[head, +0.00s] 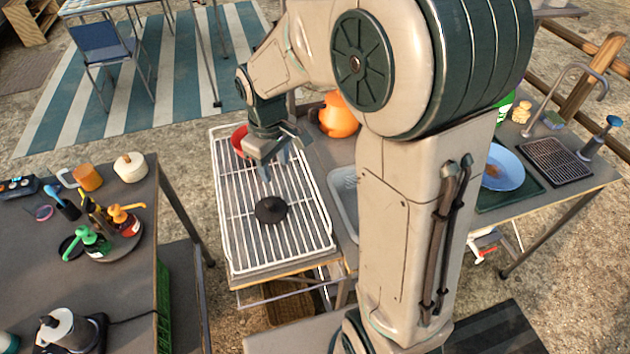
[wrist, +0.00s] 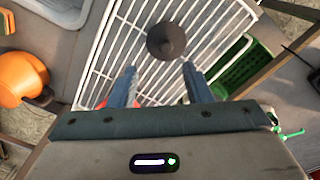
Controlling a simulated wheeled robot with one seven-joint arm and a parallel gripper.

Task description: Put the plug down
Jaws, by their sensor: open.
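The plug (head: 271,209) is a dark round disc with a small raised knob. It lies on the white wire rack (head: 232,254), near the rack's middle. It also shows in the wrist view (wrist: 166,41), just beyond my fingertips. My gripper (head: 271,172) is above the rack, behind the plug in the head view. In the wrist view my gripper (wrist: 158,72) has its two blue-grey fingers apart, with nothing held between them. A red item (head: 240,140) on the rack's far left part is partly hidden by my gripper.
The left table (head: 120,290) holds bottles on a round tray, a mug and a kettle. A green crate (head: 163,300) is below that table's edge. Bare rack surrounds the plug.

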